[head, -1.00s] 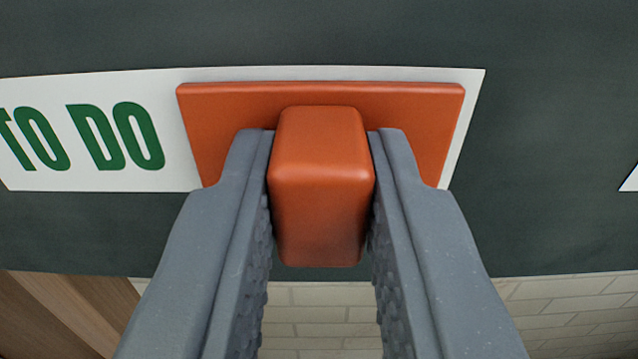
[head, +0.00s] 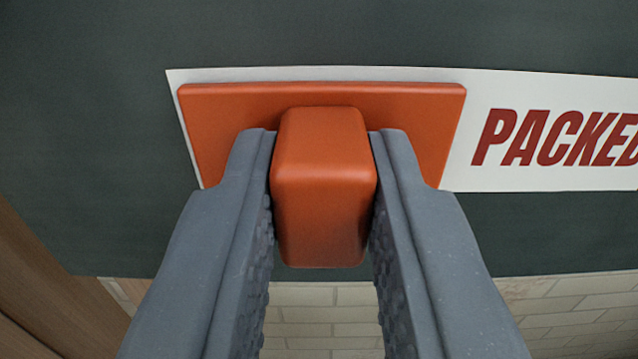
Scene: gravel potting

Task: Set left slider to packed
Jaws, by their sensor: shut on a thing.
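The orange slider (head: 418,112) is a flat plate with a block-shaped knob (head: 322,190) standing out from it. My gripper (head: 322,165) is shut on the knob, with one grey finger on each side. The plate covers the left end of a white label strip (head: 560,175). Red lettering "PACKED" (head: 553,138) shows uncovered to the right of the plate, cut off by the picture's edge. The lower part of the plate is partly hidden behind my fingers.
The strip is on a dark grey-green board (head: 90,150) that fills most of the view. Below the board is a pale brick surface (head: 570,300). A brown wooden surface (head: 50,290) shows at the lower left.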

